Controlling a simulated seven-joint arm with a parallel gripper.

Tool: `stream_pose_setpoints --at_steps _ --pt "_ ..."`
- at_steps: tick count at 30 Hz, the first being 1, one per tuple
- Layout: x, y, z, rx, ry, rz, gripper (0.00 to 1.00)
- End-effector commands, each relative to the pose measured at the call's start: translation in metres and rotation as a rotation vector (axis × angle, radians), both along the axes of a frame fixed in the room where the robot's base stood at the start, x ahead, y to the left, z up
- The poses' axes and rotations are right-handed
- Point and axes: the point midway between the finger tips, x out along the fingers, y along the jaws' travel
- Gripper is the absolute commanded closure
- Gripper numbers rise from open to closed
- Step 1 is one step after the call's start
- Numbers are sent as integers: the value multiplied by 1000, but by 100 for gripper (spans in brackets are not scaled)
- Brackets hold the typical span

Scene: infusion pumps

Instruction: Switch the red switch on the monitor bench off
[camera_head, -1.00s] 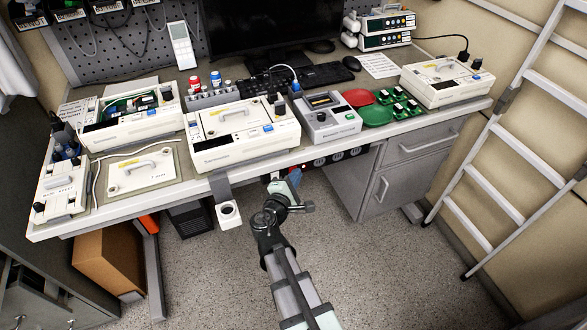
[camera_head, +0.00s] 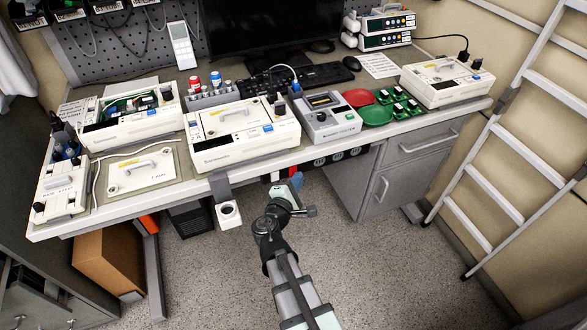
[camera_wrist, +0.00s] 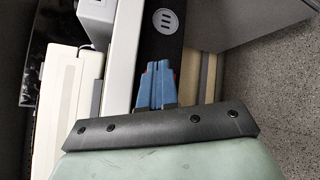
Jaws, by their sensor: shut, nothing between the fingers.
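My gripper (camera_head: 297,180) is at the front of the monitor bench (camera_head: 365,133), just below its edge. In the wrist view its blue fingers (camera_wrist: 155,70) are shut with nothing between them, over a black socket strip (camera_wrist: 169,42). A small bit of red shows beside the fingertips in the wrist view, too small to tell what it is. In the head view a red patch (camera_head: 293,172) shows beside the gripper under the bench edge. I cannot make out the red switch clearly or its position; the fingers may hide part of it. I cannot tell whether they touch it.
Infusion pumps (camera_head: 240,150) and a grey device (camera_head: 327,128) stand near the bench's front edge. A white holder (camera_head: 229,222) hangs from the edge left of my gripper. Grey drawers (camera_head: 405,175) stand to the right. The floor in front is clear.

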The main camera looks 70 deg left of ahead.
Motion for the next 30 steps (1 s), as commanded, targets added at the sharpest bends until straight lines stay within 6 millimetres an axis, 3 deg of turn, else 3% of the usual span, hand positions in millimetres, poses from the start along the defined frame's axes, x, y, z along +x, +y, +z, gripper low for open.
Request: stream_pose_setpoints --at_steps 7,24,30 --pt "0 -4 0 0 0 0 100" --pt "0 -47 -5 0 0 0 100" --pt "0 -50 -6 0 0 0 100"
